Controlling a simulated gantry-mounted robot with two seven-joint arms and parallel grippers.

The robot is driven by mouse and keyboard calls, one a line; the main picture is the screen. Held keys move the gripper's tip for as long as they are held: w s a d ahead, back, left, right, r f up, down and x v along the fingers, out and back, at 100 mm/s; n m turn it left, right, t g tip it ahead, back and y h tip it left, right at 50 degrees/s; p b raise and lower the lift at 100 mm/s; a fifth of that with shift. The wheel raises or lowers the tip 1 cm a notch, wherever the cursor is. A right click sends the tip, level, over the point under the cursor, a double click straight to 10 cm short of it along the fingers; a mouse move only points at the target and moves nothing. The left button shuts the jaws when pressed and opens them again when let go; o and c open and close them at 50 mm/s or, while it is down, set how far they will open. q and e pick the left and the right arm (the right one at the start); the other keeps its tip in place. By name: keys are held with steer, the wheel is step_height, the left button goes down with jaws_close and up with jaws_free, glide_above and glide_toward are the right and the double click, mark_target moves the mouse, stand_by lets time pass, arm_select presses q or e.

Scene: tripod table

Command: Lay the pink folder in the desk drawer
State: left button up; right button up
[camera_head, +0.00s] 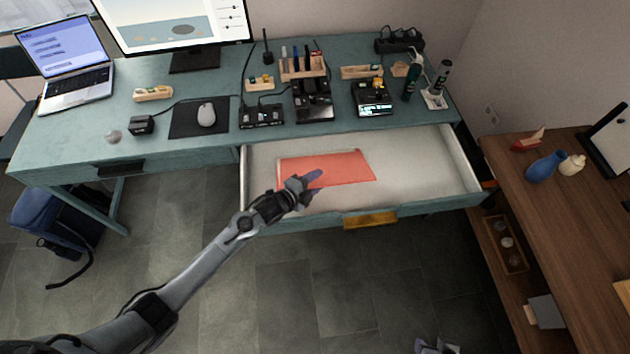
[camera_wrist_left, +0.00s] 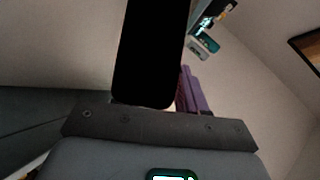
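The pink folder (camera_head: 345,165) lies flat in the open desk drawer (camera_head: 430,165), toward its left half. A pale strip shows along its left and back edges. My left gripper (camera_head: 314,187) is at the folder's front left edge. Its purple fingers look spread apart, one over the folder and one nearer the drawer front. I cannot tell whether they touch it. In the left wrist view, purple fingers (camera_wrist_left: 192,90) show partly behind a dark shape, and no folder is clear. A bit of my right gripper (camera_head: 437,346) shows at the bottom edge.
The teal desk (camera_head: 215,150) carries a laptop (camera_head: 65,65), monitor, mouse (camera_head: 206,114) and several small devices. The drawer's right half is bare. A wooden shelf unit (camera_head: 560,210) with a blue vase (camera_head: 545,167) stands at the right. A blue bag (camera_head: 50,218) is on the floor.

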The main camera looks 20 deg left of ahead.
arm_select(q)
steer(key=shift+s, duration=0.15)
steer(key=shift+s+a+r, duration=0.15)
steer(key=shift+s, duration=0.1)
steer(key=p+v, duration=0.2)
steer(key=v, duration=0.8)
stand_by(0.4)
